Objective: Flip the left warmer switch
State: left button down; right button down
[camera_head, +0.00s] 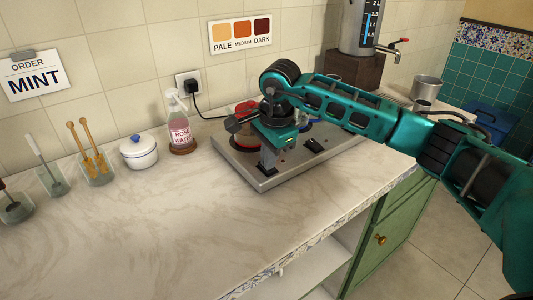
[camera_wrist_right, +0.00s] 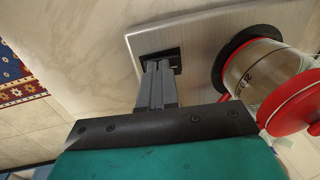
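The steel warmer plate (camera_head: 285,178) lies on the counter, with a black switch (camera_head: 313,145) at its right front. My right gripper (camera_head: 267,168) points down over the left front of the plate. Its two grey fingers are together with nothing visible between them. In the right wrist view, the tips of my right gripper (camera_wrist_right: 159,72) are at the left warmer switch (camera_wrist_right: 161,60), a black rocker in a dark frame, and hide part of it. They appear to touch it or hover just above; I cannot tell which. My left gripper is out of view.
A glass pot with a red lid (camera_wrist_right: 295,104) stands on a dark burner beside the fingers. A rose water bottle (camera_head: 180,130), a white sugar pot (camera_head: 138,152) and glasses with utensils stand left. The samovar (camera_head: 361,28) stands behind right. The front counter (camera_head: 190,225) is clear.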

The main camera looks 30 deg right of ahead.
aim_at(272, 171)
jog(key=shift+r, duration=0.3)
pick_arm(q)
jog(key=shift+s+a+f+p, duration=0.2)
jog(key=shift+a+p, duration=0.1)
jog(key=shift+p, duration=0.1)
pick_arm(e)
notch_tip(272, 171, up, 12)
jog(key=s, duration=0.2)
jog(key=shift+d, duration=0.15)
pick_arm(q)
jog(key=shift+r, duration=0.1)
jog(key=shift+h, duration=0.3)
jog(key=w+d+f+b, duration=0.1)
jog(key=b, duration=0.2)
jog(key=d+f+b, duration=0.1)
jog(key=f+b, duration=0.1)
jog(key=b, duration=0.2)
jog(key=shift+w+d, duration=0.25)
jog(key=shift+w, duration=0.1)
pick_arm(e)
jog(key=shift+w+r, duration=0.55)
jog(key=shift+r, duration=0.3)
